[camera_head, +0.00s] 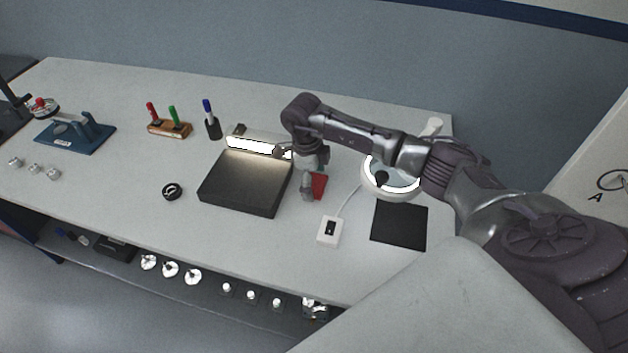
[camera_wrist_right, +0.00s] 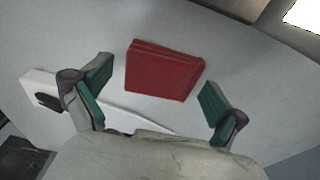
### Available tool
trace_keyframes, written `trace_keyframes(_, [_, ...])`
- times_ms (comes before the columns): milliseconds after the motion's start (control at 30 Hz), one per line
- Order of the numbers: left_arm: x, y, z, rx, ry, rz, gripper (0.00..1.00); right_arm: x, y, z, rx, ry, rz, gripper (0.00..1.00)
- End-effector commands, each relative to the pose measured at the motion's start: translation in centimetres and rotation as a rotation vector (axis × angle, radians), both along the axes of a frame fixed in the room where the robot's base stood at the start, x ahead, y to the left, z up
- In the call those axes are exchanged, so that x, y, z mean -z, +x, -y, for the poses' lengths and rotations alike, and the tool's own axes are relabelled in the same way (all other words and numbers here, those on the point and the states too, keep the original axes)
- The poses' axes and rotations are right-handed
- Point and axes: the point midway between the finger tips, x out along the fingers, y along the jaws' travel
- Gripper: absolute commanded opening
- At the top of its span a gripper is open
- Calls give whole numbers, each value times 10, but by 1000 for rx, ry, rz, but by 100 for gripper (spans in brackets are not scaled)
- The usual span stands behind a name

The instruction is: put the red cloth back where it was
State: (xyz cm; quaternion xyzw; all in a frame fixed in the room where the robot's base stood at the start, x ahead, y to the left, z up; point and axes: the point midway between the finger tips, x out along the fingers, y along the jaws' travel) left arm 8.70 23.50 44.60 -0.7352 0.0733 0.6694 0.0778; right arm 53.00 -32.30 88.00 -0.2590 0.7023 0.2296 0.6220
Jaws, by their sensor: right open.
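The red cloth (camera_wrist_right: 163,71) is a folded rectangular pad lying on the white table. In the head view the red cloth (camera_head: 319,184) shows just right of the dark inspection box and is partly hidden by my right gripper. My right gripper (camera_head: 313,186) is over it, pointing down. In the right wrist view my right gripper (camera_wrist_right: 156,94) is open, with one green-padded finger on each side of the cloth and gaps between pads and cloth. I cannot tell its exact height above the table. My left gripper does not show.
Close by are the dark box (camera_head: 243,183) with a lit lamp, a white switch box (camera_head: 329,230) with a cable, a ring lamp (camera_head: 391,190) and a black mat (camera_head: 399,225). Pens, a blue fixture (camera_head: 75,132) and small metal parts stand farther left. The table's front left is mostly clear.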

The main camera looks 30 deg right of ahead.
Motion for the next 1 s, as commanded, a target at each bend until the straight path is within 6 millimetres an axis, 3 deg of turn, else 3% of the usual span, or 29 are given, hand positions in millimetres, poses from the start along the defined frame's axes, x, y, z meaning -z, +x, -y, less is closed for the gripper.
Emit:
trace_keyframes(233, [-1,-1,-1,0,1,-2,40,-9,2,0,1,0,3,97])
trace_keyframes(700, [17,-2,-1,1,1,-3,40,-101,10,-8,1,0,4,97])
trace_keyframes(1000, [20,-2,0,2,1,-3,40,-122,11,-9,0,-1,-1,97])
